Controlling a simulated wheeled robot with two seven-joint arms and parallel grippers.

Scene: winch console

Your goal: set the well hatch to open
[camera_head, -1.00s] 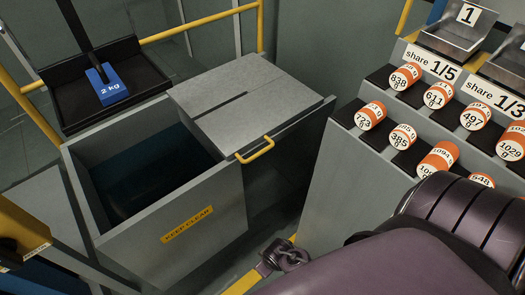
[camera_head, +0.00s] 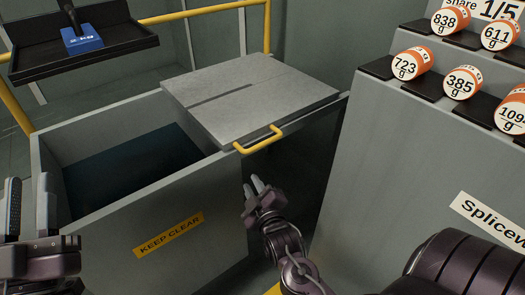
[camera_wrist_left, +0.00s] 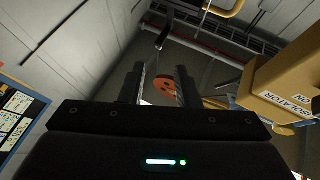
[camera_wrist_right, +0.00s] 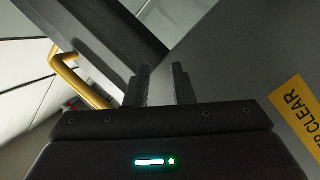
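The well hatch (camera_head: 240,98) is a flat grey lid with a dark slot, lying over the right part of the well box (camera_head: 50,200). The left part of the well is uncovered and dark inside. A yellow handle (camera_head: 258,141) sits on the lid's front edge; it also shows at the left in the right wrist view (camera_wrist_right: 75,80). My right gripper (camera_head: 255,184) is open and empty, below the handle and apart from it, near the box's front right corner. My left gripper (camera_head: 29,200) is open and empty at the left edge, well away from the hatch.
A yellow KEEP CLEAR label (camera_head: 168,235) is on the box front. A grey console (camera_head: 385,170) with orange-and-white weights (camera_head: 411,63) stands at the right. A black tray (camera_head: 85,50) with a blue 2 kg block (camera_head: 82,40) is at the upper left. Yellow rails run behind.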

